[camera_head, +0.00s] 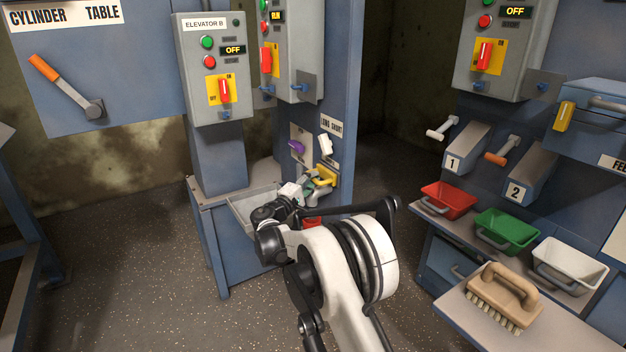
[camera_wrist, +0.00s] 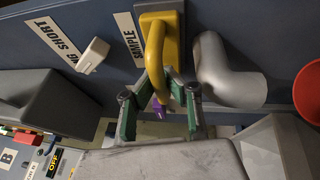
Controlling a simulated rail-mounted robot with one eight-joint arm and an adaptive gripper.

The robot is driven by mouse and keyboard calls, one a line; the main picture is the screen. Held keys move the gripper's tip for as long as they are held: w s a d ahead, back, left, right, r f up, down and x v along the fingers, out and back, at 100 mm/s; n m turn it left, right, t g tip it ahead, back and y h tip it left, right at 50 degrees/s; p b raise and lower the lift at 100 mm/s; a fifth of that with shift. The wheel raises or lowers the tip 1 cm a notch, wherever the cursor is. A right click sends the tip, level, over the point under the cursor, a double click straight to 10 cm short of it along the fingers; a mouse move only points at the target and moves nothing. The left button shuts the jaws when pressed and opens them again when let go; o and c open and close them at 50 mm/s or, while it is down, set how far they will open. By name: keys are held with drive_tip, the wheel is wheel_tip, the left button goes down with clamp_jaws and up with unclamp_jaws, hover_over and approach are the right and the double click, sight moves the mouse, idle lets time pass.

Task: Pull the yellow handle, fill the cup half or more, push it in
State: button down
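The yellow handle (camera_head: 325,176) juts from the blue elevator post. It also shows in the wrist view (camera_wrist: 154,45), beside a "SAMPLE" label. My gripper (camera_wrist: 163,104) is open, its two green-padded fingers apart with the lower end of the yellow handle between them; I see no firm closing on it. In the head view my wrist partly hides the gripper near the handle. A red round-rimmed vessel, perhaps the cup (camera_wrist: 309,92), is at the right edge of the wrist view. In the head view a bit of red (camera_head: 312,222) shows below the handle. Its contents are not visible.
A grey pipe elbow (camera_wrist: 228,78) sits right beside the handle. A white lever (camera_head: 326,144) and a purple knob (camera_head: 296,147) are close above it. A grey tray (camera_head: 250,205) lies left of my wrist. Red, green and white bins stand on the right shelf.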

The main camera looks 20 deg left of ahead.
drive_tip(key=s+a, duration=0.3)
drive_tip(key=s, duration=0.2)
drive_tip(key=shift+a, duration=0.4)
drive_tip(key=c, duration=2)
unclamp_jaws()
drive_tip(key=shift+s+a, duration=0.1)
drive_tip(key=shift+s, duration=0.05)
drive_tip(key=v, duration=1.1)
drive_tip(key=shift+s+f, duration=0.1)
drive_tip(key=shift+s, duration=0.3)
